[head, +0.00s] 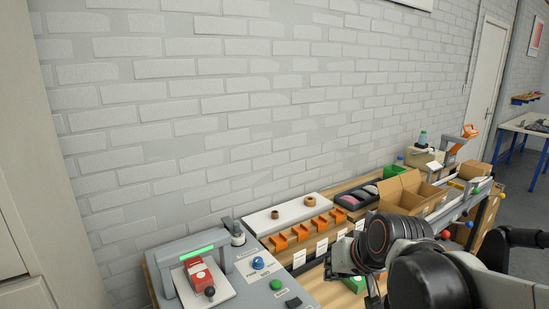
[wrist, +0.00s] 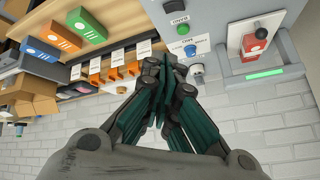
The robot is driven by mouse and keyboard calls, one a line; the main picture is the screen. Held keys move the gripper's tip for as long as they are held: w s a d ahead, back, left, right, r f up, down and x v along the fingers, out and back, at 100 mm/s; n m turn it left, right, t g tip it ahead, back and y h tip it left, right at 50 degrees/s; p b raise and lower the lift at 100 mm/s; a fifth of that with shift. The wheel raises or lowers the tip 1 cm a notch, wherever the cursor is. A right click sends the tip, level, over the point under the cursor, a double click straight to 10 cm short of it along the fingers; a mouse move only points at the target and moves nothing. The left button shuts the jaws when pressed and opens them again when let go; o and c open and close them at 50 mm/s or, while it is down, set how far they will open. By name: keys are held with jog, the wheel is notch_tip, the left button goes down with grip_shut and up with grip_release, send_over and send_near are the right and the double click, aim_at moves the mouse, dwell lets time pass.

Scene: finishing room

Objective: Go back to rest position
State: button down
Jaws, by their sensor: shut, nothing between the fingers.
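My gripper (wrist: 165,68) is in the middle of the wrist view, its dark green fingers together with nothing between them. In the head view my gripper (head: 340,262) is at the lower right, over the bench near the label cards, partly hidden by my arm. It appears raised above the bench, apart from the things on it; the exact height cannot be told.
Orange holders (head: 299,233), a white board (head: 284,216) and an open cardboard box (head: 405,189) stand rightward. A brick wall (head: 220,110) is behind.

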jog(key=s+d+h, duration=0.1)
jog(key=s+d, duration=0.2)
jog(key=s, duration=0.4)
jog(key=s+d+h, duration=0.1)
jog(key=s+d, duration=0.3)
jog(key=s, duration=0.3)
jog(key=shift+s+f, duration=0.2)
jog(key=shift+s, duration=0.15)
jog(key=shift+d, duration=0.1)
dwell(2.7)
